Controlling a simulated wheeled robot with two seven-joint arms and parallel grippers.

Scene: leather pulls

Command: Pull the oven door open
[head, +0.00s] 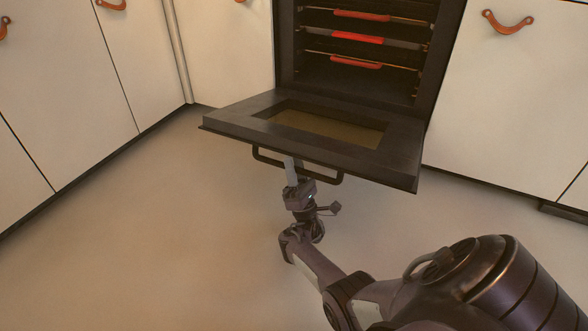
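The oven door (235,115) is hinged at its bottom and swung far down, close to level, with its window (330,128) facing up. Its dark bar handle (325,180) hangs below the door's front edge. My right gripper (291,168) reaches up from below to the handle, left of its middle. Its pale finger part overlaps the bar, and the fingertips are partly hidden at the door edge, so I cannot tell whether they are closed around it. My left gripper is not in view.
The oven cavity (350,75) is open, with several racks inside, some with red-orange front parts. White cabinets (510,110) with leather pulls (507,23) stand on both sides. The floor (140,240) in front is clear.

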